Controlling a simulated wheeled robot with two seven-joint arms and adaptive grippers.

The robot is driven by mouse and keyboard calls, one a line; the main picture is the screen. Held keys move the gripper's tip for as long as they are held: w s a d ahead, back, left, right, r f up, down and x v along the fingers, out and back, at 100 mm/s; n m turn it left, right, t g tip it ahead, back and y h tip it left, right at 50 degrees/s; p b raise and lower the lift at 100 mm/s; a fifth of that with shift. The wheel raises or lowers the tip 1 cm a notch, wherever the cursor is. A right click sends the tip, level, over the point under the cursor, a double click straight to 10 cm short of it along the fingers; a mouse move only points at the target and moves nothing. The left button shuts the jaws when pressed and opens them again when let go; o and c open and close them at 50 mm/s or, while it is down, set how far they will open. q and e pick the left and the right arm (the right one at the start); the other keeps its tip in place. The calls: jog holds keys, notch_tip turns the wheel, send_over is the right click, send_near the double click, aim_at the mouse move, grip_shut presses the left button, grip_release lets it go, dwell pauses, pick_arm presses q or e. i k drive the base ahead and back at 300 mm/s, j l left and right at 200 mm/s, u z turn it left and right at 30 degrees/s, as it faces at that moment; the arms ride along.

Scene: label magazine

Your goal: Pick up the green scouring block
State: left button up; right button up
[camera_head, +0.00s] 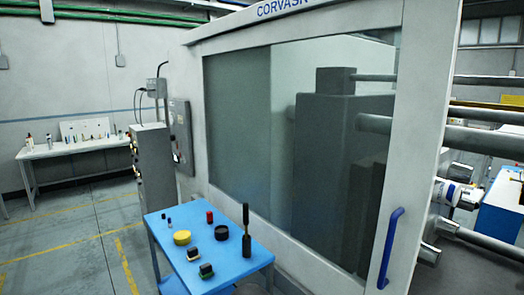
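A small block with a dark green top (206,270) lies near the front edge of the small blue table (233,266); it looks like the green scouring block, though it is small in this view. A similar dark block (193,254) with a paler top lies just behind it, apart from it.
The table also holds a yellow roll (182,237), a dark round item (221,233), a red cylinder (210,217), an upright dark brush-like tool (246,232) and tiny items. A large machine (290,150) stands directly behind. A white bench (75,147) stands far left.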

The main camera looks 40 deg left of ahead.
aim_at(205, 271)
jog(key=u, duration=1.7)
jog(key=z, duration=2.6)
jog(key=u, duration=2.55)
